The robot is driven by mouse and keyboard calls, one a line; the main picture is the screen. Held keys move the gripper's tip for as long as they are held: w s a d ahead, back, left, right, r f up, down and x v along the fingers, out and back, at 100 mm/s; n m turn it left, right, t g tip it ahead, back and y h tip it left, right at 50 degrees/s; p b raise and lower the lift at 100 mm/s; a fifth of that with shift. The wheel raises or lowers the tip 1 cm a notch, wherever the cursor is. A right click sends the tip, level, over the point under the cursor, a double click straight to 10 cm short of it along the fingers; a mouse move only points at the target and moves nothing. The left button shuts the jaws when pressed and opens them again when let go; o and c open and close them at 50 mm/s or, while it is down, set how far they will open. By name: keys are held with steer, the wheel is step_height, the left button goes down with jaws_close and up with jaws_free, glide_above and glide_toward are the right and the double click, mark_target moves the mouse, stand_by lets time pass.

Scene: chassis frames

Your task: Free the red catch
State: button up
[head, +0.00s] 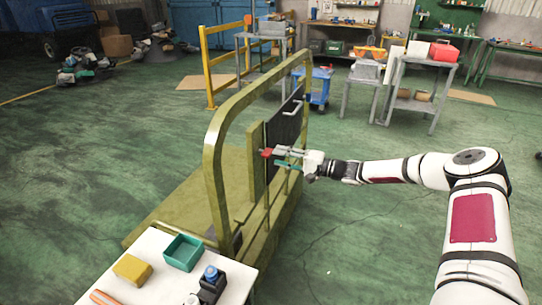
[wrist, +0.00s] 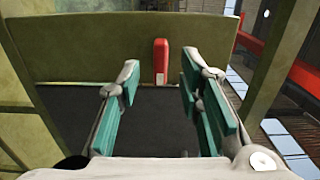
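The red catch (wrist: 161,61) is a small upright red piece on the olive panel (wrist: 90,48) in the wrist view, above a dark panel. It also shows as a red spot (head: 266,153) on the olive-yellow frame in the head view. My gripper (wrist: 160,80) is open, with its two teal-padded fingers apart. In the wrist view the catch appears in the gap between the fingertips, seemingly just beyond them. I cannot tell whether either finger touches it. In the head view my gripper (head: 278,157) reaches the frame from the right.
The olive-yellow frame (head: 216,150) has uprights close around my gripper. A white table (head: 150,270) in front holds a green bin (head: 184,252), a yellow block (head: 132,269) and a dark device with a blue top (head: 211,284). Floor to the right is mostly clear.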

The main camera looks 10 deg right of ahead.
steer(key=v, duration=0.6)
steer(key=shift+s+d, duration=0.25)
steer(key=s+a+r+n+g+h+p, duration=0.1)
steer(key=s+a+r+n+g+h, duration=0.3)
steer(key=s+a, duration=0.3)
steer(key=s+a+r+n+g+h, duration=0.1)
steer(key=s+a+r+n+g, duration=0.25)
steer(key=s+a+g, duration=0.3)
steer(key=s+d+r+t+h, duration=0.1)
steer(key=s+r+h, duration=0.2)
steer(key=s+r, duration=0.3)
steer(key=s+d+r+t+h+p, duration=0.1)
steer(key=s+r, duration=0.4)
steer(key=s, duration=1)
steer(key=s+d+r+t+h, duration=0.2)
steer(key=s+r+h, duration=0.3)
steer(key=s, duration=0.6)
steer(key=shift+d+r+h+p, duration=0.3)
steer(key=shift+d+r, duration=0.1)
steer(key=shift+r, duration=0.4)
steer(key=shift+s+d+m, duration=0.1)
steer(key=shift+m, duration=0.15)
